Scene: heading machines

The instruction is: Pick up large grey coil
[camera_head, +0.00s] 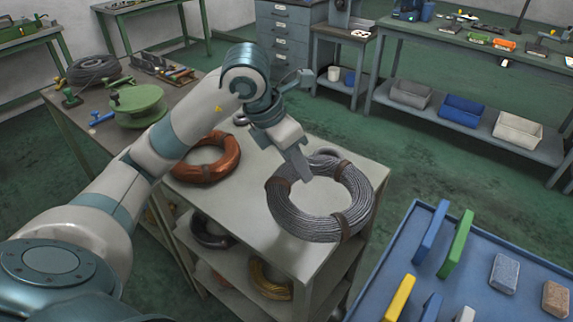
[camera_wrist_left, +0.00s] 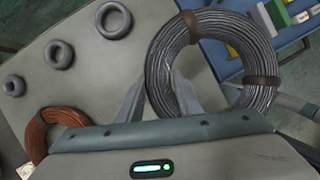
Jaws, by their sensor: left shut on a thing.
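The large grey coil (camera_head: 298,222) is a thick ring of grey wire with brown bands. In the head view it lies at the right of the top of a grey shelf cart (camera_head: 235,220). My left gripper (camera_head: 303,170) reaches down to the coil's far left part and is shut on it. In the left wrist view, the fingers of my left gripper (camera_wrist_left: 160,100) are at the near left side of the coil (camera_wrist_left: 262,85). I cannot tell whether the coil is clear of the cart top. My right gripper is not in view.
A copper coil (camera_head: 208,172) lies left on the cart top. Small grey rings (camera_wrist_left: 60,55) show in the left wrist view. More coils (camera_head: 270,285) lie on the lower shelves. A blue tray (camera_head: 400,245) with colored blocks stands at the right. Green floor (camera_head: 440,150) is clear behind.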

